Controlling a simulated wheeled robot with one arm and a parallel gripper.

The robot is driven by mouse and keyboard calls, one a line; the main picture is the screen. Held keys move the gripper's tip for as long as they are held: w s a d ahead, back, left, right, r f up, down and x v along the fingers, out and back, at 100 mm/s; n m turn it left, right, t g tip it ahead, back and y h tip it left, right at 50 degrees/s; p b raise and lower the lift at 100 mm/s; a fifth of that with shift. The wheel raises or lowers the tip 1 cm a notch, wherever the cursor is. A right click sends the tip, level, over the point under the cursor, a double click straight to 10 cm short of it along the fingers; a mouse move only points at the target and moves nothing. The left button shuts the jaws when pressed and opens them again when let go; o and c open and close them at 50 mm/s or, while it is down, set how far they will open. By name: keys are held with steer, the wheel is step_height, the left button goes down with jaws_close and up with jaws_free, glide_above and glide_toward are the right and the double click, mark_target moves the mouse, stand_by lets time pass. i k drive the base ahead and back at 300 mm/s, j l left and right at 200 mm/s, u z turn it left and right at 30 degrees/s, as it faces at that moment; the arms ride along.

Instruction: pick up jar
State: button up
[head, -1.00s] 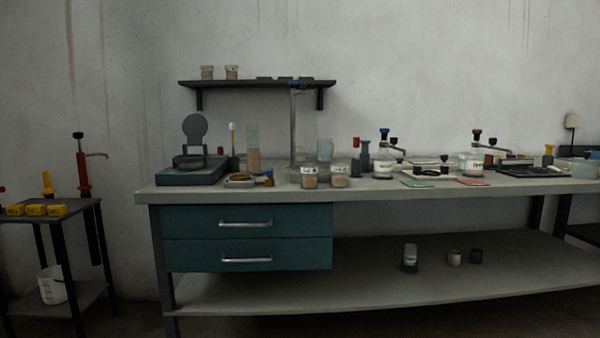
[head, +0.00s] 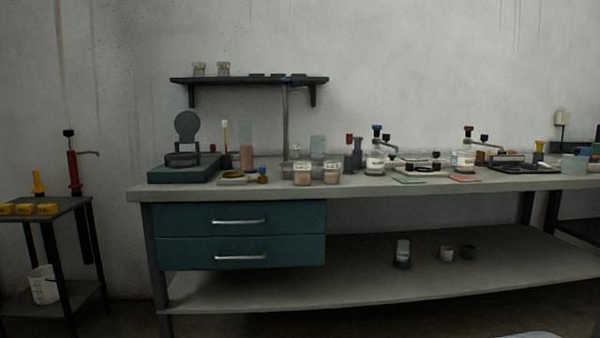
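Several jars are in view. Two small jars with pinkish contents, a left one (head: 302,175) and a right one (head: 332,174), stand side by side near the front edge of the workbench (head: 400,190). Which jar the task means cannot be told from the picture. My gripper is not in view.
A teal scale-like device (head: 184,168) stands at the bench's left end, above two teal drawers (head: 240,236). Glass flasks with valves (head: 375,160) stand to the right. A small side table (head: 45,206) with yellow boxes is at the far left. The lower shelf (head: 330,285) is mostly clear.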

mark_target(302, 169)
steer(key=i+j, duration=0.8)
steer(key=i+j+z, duration=0.05)
